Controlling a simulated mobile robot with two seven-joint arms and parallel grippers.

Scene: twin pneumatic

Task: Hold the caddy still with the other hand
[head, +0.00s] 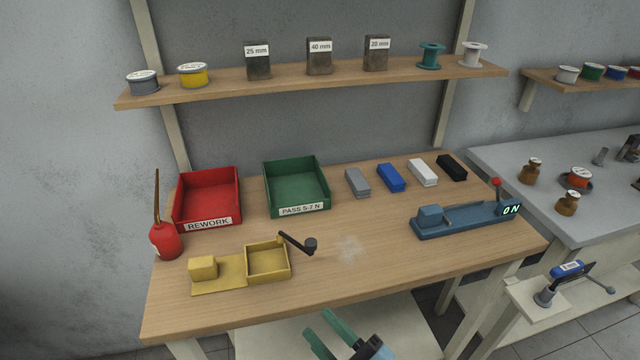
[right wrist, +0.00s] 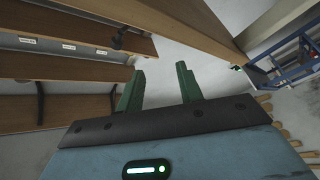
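I cannot make out anything that is clearly a caddy in either view. My right gripper (head: 316,323) is at the bottom of the head view, in front of the workbench's near edge. Its two green fingers are apart with nothing between them. The right wrist view also shows the right gripper (right wrist: 160,68) open and empty, with bare grey surface beyond it. My left gripper is in neither view.
The wooden bench (head: 370,275) holds a red REWORK bin (head: 207,222), a green PASS bin (head: 300,209), a yellow fixture (head: 219,286) with a crank, a red oil can (head: 166,241), several small blocks and a blue gauge (head: 465,222). The bench's front middle is clear.

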